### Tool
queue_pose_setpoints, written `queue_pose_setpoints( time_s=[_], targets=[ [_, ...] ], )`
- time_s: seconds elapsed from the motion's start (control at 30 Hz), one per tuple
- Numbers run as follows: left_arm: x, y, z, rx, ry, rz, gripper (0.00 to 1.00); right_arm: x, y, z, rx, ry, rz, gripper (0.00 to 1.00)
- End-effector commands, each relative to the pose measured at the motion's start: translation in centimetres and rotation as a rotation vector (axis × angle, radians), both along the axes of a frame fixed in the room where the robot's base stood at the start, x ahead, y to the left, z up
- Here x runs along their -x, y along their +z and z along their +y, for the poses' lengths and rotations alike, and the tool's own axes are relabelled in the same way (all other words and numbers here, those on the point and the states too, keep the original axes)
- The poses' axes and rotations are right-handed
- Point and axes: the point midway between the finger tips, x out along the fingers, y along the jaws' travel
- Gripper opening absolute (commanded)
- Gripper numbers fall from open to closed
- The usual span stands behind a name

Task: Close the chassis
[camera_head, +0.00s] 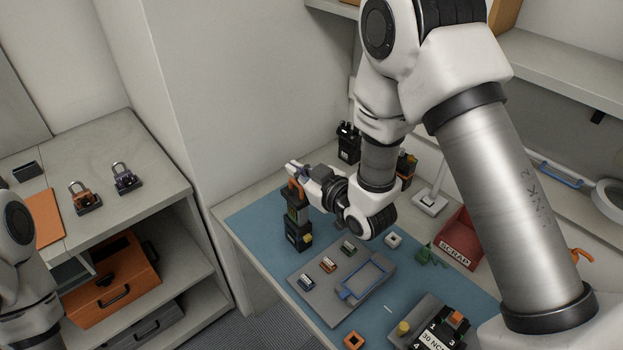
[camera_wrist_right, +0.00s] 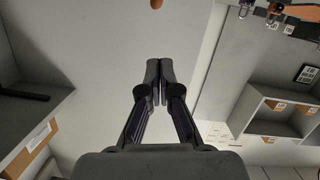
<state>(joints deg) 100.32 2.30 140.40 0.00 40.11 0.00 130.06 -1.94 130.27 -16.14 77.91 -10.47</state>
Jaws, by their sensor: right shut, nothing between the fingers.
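No part can be named the chassis for certain. A dark handheld radio (camera_head: 298,236) with a greenish front and an orange top stands upright on the blue mat (camera_head: 258,222). My right gripper (camera_head: 292,167) is above the radio's top, pointing left. I cannot tell if they touch. In the right wrist view its fingers (camera_wrist_right: 159,72) are together and empty. A grey fixture board (camera_head: 322,295) lies in front of the radio with several small modules and a blue-rimmed tray (camera_head: 366,280). My left arm shows at the left edge; its gripper is out of view.
A red scrap bin (camera_head: 459,240) stands right of the board. More dark radios (camera_head: 348,142) stand at the back, partly behind my arm. A dark numbered block (camera_head: 444,327) is at the front right. A side shelf with padlocks (camera_head: 85,200) is at the left.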

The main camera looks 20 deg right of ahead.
Motion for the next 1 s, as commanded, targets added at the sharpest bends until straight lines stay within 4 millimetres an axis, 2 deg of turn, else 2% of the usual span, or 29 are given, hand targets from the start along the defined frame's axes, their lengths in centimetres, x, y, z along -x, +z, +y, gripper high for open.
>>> queue_pose_setpoints(
  time_s=[0.03, 0.1, 0.27, 0.67, 0.77, 1.0],
  targets=[
    [0.0, 0.9, 0.0, 0.000, 0.000, 0.001, 0.40, -0.5, -0.4, 0.1, 0.000, 0.000, 0.006, 0.00],
    [0.0, 1.2, 0.0, 0.000, 0.000, 0.001, 0.40, -0.4, -1.8, -0.3, -0.001, -0.001, 0.007, 0.00],
    [0.0, 1.7, 0.0, 0.000, 0.000, 0.001, 0.40, -0.6, -3.6, -0.6, 0.000, -0.001, 0.002, 0.00],
    [0.0, 1.4, 0.0, 0.000, 0.000, 0.001, 0.40, -0.6, -4.3, -0.6, 0.000, 0.000, 0.001, 0.00],
    [0.0, 0.3, 0.0, 0.000, 0.000, 0.000, 0.40, -0.6, -5.5, -0.6, 0.001, 0.000, 0.002, 0.00],
    [0.0, -4.6, 0.0, 0.000, 0.000, 0.001, 0.40, -0.6, -11.0, -0.6, 0.001, -0.001, 0.003, 0.00]
  ],
)
